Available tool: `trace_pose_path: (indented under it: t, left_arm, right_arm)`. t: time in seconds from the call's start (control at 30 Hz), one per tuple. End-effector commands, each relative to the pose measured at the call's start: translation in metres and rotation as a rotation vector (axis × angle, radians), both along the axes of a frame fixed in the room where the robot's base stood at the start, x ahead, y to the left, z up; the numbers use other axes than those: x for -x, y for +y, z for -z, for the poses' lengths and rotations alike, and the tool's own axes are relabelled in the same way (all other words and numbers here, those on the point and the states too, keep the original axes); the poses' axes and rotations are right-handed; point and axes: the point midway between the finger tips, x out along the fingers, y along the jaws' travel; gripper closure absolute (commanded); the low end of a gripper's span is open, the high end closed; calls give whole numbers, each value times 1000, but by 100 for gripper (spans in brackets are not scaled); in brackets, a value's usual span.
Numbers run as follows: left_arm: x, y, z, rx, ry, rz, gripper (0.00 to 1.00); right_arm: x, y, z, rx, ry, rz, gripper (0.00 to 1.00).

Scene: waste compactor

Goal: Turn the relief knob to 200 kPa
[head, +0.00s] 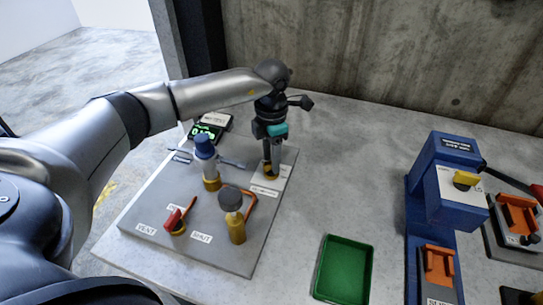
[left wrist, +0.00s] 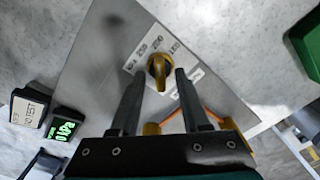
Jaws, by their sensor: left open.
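The relief knob is a small yellow knob (head: 270,173) at the far right corner of the grey panel (head: 130,215). In the left wrist view the knob (left wrist: 158,68) sits on a white plate (left wrist: 180,50) printed with numbers, too small to read surely. My left gripper (head: 271,160) points down over the knob. In the left wrist view its fingers (left wrist: 157,80) are open, one on each side of the knob; contact cannot be told. A display (head: 207,131) with green digits stands behind the panel; it also shows in the left wrist view (left wrist: 63,125). My right gripper is not in view.
On the panel stand a blue-capped valve (head: 205,150), a grey-capped yellow valve (head: 232,205) and a red lever (head: 177,220). A green tray (head: 342,270) and a blue machine (head: 440,190) are to the right. The table behind the tray is clear.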

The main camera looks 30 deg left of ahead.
Motion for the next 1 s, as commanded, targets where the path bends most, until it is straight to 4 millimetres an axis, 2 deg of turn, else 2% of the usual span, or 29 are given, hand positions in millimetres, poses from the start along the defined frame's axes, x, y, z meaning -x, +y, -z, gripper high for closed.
trace_pose_path:
  t: [0.13,0.27,0.5,0.7,0.83,1.0]
  left_arm:
    - [0,0,-7,1,-2,0,54]
    - [-1,0,-27,1,-3,0,54]
    - [-1,0,-85,0,-4,1,54]
    - [-1,0,-127,1,-4,0,54]
    - [0,0,-143,0,-2,0,54]
    - [0,0,-152,0,0,0,54]
  right_arm:
    - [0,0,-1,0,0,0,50]
    - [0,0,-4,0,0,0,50]
    - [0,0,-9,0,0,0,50]
    - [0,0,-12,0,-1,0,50]
    - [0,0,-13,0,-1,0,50]
    - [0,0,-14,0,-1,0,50]
